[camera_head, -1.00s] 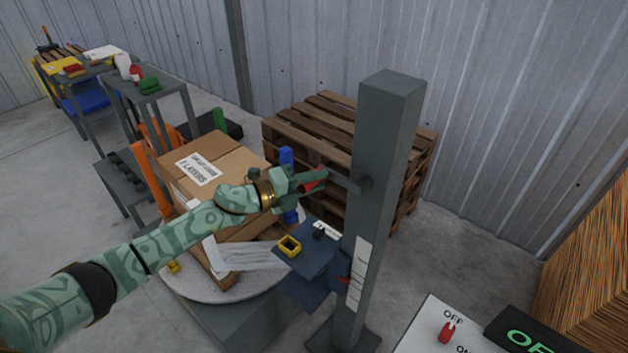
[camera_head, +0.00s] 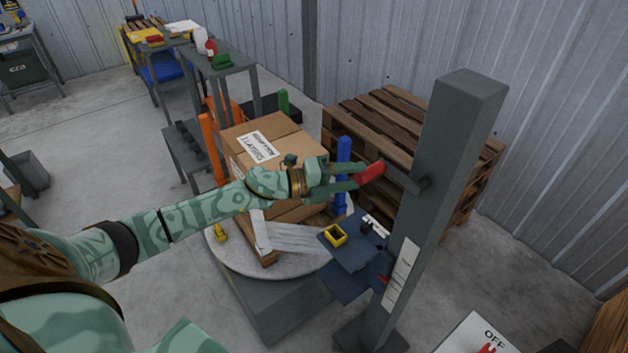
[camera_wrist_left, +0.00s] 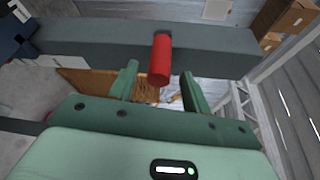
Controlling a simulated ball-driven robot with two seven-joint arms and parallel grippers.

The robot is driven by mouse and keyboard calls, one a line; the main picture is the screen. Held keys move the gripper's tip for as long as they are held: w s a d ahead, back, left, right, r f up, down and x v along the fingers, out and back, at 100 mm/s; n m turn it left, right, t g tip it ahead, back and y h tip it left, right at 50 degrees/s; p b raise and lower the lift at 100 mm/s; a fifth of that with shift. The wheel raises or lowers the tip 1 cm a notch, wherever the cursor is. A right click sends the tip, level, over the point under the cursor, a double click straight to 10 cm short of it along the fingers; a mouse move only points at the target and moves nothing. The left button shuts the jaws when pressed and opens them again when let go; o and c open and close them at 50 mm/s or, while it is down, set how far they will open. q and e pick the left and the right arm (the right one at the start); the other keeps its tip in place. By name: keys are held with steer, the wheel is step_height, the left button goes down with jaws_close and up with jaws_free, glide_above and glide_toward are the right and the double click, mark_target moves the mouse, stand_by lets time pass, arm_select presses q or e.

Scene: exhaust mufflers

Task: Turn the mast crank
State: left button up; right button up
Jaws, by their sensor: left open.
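The grey mast (camera_head: 440,200) stands upright at the right. The mast crank's red handle (camera_head: 370,172) sticks out on a grey arm from the mast's left side. My left gripper (camera_head: 362,173) is open, with its fingertips at the red handle. In the left wrist view the red handle (camera_wrist_left: 160,62) shows between the two open green fingers (camera_wrist_left: 157,80), with gaps on both sides, the mast running across behind it. Whether a finger touches the handle cannot be told. My right gripper is not in view.
A cardboard box (camera_head: 285,150) sits on the round turntable (camera_head: 225,250) left of the mast. A blue carriage (camera_head: 350,268) is on the mast below the crank. A stack of wooden pallets (camera_head: 375,115) stands behind. A control panel (camera_head: 475,335) is at the lower right.

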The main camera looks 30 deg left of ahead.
arm_select(q)
steer(key=b+v, duration=0.1)
steer(key=v, duration=1)
steer(key=shift+w, duration=0.15)
